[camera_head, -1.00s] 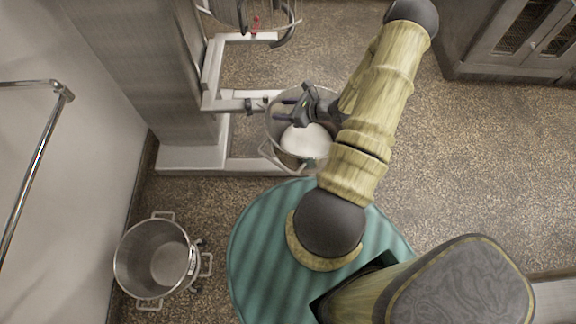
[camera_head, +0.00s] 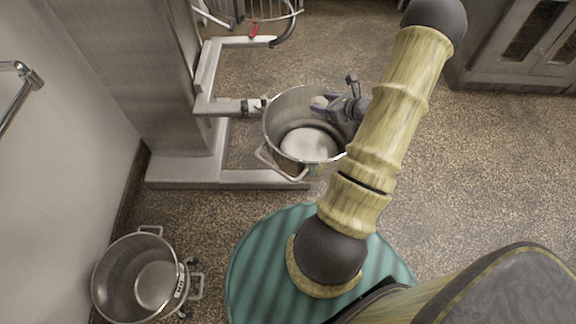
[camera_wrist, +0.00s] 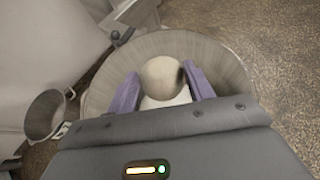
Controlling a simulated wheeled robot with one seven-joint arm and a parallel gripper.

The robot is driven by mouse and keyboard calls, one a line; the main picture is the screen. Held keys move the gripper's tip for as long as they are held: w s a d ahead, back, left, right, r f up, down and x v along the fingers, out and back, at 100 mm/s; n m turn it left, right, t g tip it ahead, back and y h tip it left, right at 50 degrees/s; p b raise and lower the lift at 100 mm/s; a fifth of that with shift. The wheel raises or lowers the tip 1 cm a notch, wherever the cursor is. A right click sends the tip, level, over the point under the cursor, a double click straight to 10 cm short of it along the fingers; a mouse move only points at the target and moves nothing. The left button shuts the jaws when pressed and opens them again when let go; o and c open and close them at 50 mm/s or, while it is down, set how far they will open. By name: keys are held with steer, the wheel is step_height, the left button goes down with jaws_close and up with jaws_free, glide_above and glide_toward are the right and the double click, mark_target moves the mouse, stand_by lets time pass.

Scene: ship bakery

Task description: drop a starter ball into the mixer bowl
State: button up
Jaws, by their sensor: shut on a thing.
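The mixer bowl (camera_head: 278,117) is a round steel bowl with handles, held at the arm of the mixer (camera_head: 228,106). Its bottom is pale; I cannot tell whether that is bare metal or contents. My gripper (camera_head: 328,102) is over the right part of the bowl, shut on a pale round starter ball (camera_head: 319,102). In the wrist view the ball (camera_wrist: 160,77) sits between the two purple fingers (camera_wrist: 161,90), with the bowl's wall (camera_wrist: 215,58) around and behind it. The ball appears above the bowl's floor.
A second steel bowl (camera_head: 112,272) on casters stands on the floor at the lower left, and also shows in the wrist view (camera_wrist: 44,114). The mixer's base (camera_head: 185,172) runs along the floor beside the mixer bowl. A cabinet (camera_head: 515,50) stands at the upper right. Floor on the right is clear.

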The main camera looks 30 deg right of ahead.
step_height(320, 180, down, 6)
steer(key=b, duration=0.4)
stand_by(0.4)
steer(key=o, duration=1.1)
steer(key=shift+s, duration=0.1)
steer(key=p+v, duration=0.1)
steer(key=v, duration=1.6)
